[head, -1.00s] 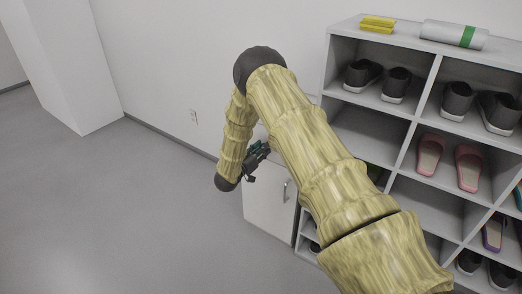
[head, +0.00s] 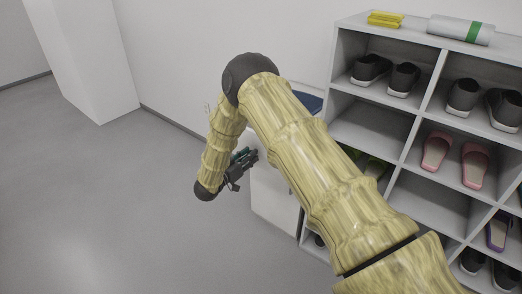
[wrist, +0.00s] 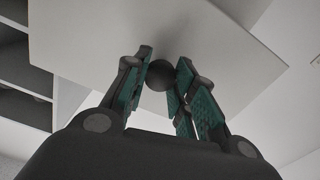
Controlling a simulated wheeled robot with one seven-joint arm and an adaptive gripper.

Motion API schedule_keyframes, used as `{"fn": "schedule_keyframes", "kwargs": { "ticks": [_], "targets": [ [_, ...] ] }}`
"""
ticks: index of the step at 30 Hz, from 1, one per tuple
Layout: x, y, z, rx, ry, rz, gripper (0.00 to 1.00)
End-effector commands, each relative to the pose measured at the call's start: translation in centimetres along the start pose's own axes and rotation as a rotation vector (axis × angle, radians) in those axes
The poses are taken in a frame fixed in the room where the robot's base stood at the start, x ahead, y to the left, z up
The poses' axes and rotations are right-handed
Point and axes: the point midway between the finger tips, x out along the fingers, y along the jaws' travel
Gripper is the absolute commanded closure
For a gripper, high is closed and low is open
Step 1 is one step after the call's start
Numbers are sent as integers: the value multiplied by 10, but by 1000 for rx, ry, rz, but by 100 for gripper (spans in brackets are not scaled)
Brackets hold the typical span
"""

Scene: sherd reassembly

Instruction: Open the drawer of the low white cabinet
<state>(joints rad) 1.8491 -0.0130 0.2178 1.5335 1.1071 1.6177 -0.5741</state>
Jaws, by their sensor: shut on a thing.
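The low white cabinet (head: 270,205) stands against the wall beside the shoe shelf, in the middle of the head view. My arm hides much of its front and top. My gripper (head: 250,158) is at the upper left of the cabinet's front. In the wrist view my gripper (wrist: 160,72) is shut on a dark round knob (wrist: 159,77), with a finger on each side of it. The knob is in front of a pale flat panel (wrist: 220,60), the drawer front. How far the drawer is out is hard to tell.
The grey shoe shelf (head: 415,88) stands right of the cabinet, with several shoes in its cubbies. A yellow item (head: 385,19) and a grey roll with a green band (head: 460,30) lie on top. A dark blue object (head: 308,102) shows on the cabinet. The floor at left is clear.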

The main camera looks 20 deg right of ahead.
Motion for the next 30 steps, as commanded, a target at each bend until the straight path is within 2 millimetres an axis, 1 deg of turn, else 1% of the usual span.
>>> {"fn": "schedule_keyframes", "kwargs": {
  "ticks": [1, 3, 6, 9, 15, 24, 25, 27, 28, 30],
  "targets": [
    [-11, 0, -3, 0, 2, 1, 100],
    [-25, 0, -3, 1, 3, 1, 100],
    [-41, -1, -3, 1, 2, 0, 100],
    [-51, -1, -2, 1, 3, 1, 100],
    [-58, -1, -3, 2, 4, 1, 100],
    [-58, -1, -3, 4, 4, 2, 100],
    [-57, -1, -3, 4, 4, 2, 70],
    [-57, -1, -3, 4, 4, 2, 58],
    [-57, -1, -3, 5, 4, 2, 55],
    [-57, -1, -3, 5, 4, 2, 55]
  ]
}}
